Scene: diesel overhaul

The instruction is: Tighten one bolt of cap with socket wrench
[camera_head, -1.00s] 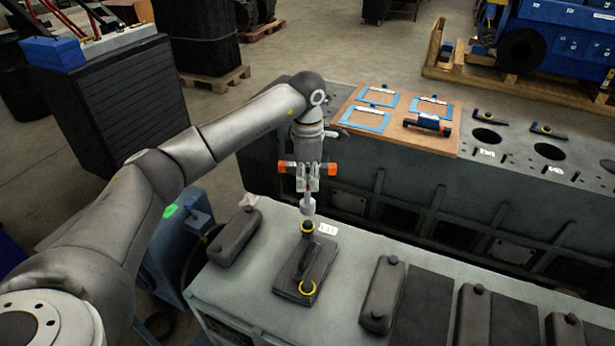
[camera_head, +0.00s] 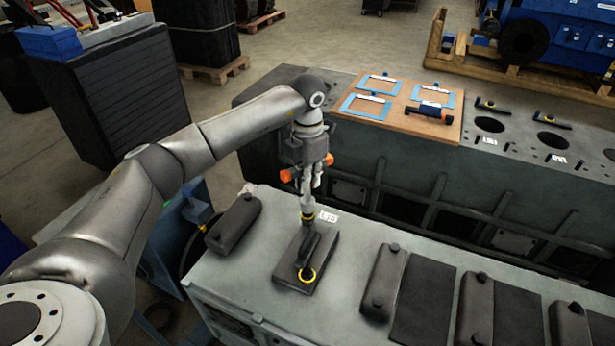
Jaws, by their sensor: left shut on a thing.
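My left gripper (camera_head: 309,187) comes in from the left and points down above the near grey bench. It is shut on the socket wrench (camera_head: 307,204), a light grey shaft that reaches down from the fingers. The wrench's lower end meets the rear yellow-ringed bolt (camera_head: 307,217) of the cap; whether it is fully seated I cannot tell. The cap (camera_head: 317,276) is a dark flat plate with a raised black bar, lying on the bench. A second yellow-ringed bolt (camera_head: 307,275) is at its front end and is uncovered. My right gripper is out of view.
Several dark covers stand on the near bench (camera_head: 253,275), one left of the cap (camera_head: 235,224) and one to the right (camera_head: 384,280). Behind is a long grey engine block (camera_head: 400,180) with a wooden board (camera_head: 440,142) carrying blue frames and a blue-black tool.

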